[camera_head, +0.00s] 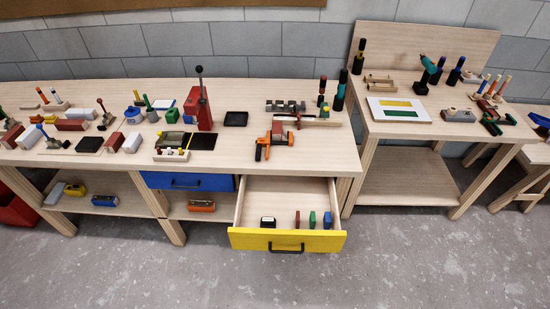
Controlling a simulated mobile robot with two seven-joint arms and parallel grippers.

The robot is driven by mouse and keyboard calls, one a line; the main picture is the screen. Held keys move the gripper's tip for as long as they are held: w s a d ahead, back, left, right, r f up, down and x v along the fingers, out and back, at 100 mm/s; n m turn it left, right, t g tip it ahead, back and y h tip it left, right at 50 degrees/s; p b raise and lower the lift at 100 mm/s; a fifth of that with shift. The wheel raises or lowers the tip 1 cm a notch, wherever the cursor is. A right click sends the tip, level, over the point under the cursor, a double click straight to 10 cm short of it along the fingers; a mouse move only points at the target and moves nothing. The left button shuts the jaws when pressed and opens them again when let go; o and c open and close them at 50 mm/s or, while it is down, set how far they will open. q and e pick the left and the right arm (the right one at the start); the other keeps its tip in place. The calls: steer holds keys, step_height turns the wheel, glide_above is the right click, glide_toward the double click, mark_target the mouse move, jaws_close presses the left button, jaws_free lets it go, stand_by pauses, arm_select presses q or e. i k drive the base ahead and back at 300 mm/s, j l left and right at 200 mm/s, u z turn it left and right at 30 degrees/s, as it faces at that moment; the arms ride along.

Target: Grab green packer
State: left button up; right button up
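A small green packer (312,220) stands upright in the open yellow-fronted drawer (285,240). It is between a dark red block (297,220) on its left and a blue block (327,219) on its right. The three stand in a row, with small gaps between them. A small black-and-white item (268,222) lies further left in the same drawer. Neither of my grippers is in view.
The drawer juts out from under the long workbench (320,160), which carries an orange-and-black tool (273,138), a red press (200,108) and many blocks. A blue drawer (190,181) beside it is shut. The grey floor (390,270) in front is clear.

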mark_target(312, 220)
steer(key=z, duration=0.3)
steer(key=k+l+u, duration=0.15)
steer(key=l, duration=0.15)
steer(key=l+u, duration=0.15)
steer(key=l, duration=0.2)
steer(key=i, duration=0.55)
steer(key=i+l+u, duration=0.15)
steer(key=l, duration=0.2)
steer(key=i+l+u, duration=0.2)
steer(key=l, duration=0.2)
steer(key=i+l+u, duration=0.15)
steer(key=l, duration=0.3)
steer(key=i+l+u, duration=0.15)
steer(key=l, duration=0.25)
